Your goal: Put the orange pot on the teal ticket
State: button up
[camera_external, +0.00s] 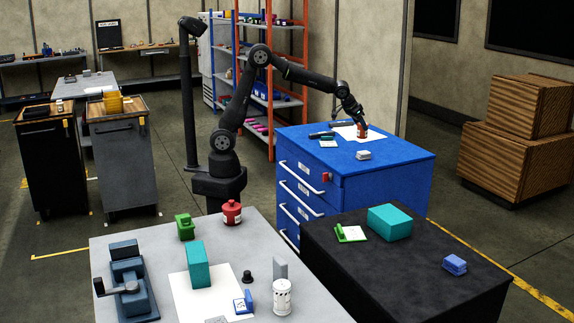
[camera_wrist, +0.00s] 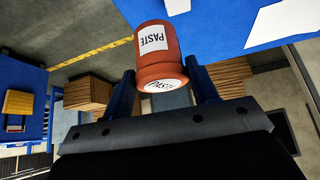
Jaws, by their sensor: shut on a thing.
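The orange pot (camera_external: 362,132) is held by my gripper (camera_external: 361,124) at the blue cabinet's top, by the white sheet; I cannot tell whether it touches the surface. In the wrist view the orange pot (camera_wrist: 158,78), with white PASTE labels, sits between the two dark fingers of my gripper (camera_wrist: 165,84). A small white ticket with a teal edge (camera_external: 328,143) lies on the cabinet top, left of the pot and apart from it.
The blue cabinet (camera_external: 385,160) also bears a white sheet (camera_external: 345,131), dark tools (camera_external: 321,135) and a small grey block (camera_external: 363,155). The cabinet's right side is clear.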

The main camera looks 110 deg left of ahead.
jog(key=s+a+f+n+g+y, duration=0.1)
jog(key=s+a+n, duration=0.1)
jog(key=s+a, duration=0.55)
jog(key=s+a+f+n+g, duration=0.15)
jog(key=s+a, duration=0.25)
jog(key=s, duration=0.6)
send_over(326, 143)
notch_tip(326, 143, down, 6)
jog(key=shift+t, duration=0.45)
jog(key=shift+w+d+f, duration=0.1)
jog(key=shift+d+f, duration=0.05)
jog(key=shift+f, duration=0.9)
jog(key=shift+w+d+f, duration=0.1)
jog(key=shift+f, duration=0.9)
jog(key=o, duration=0.6)
jog(key=shift+f, duration=0.15)
jog(key=o, duration=0.5)
jog(key=shift+c, duration=0.2)
jog(key=shift+d+r, duration=0.1)
jog(key=shift+r, duration=0.25)
jog(key=v, duration=1.1)
jog(key=shift+d+r, duration=0.2)
jog(key=shift+d, duration=0.1)
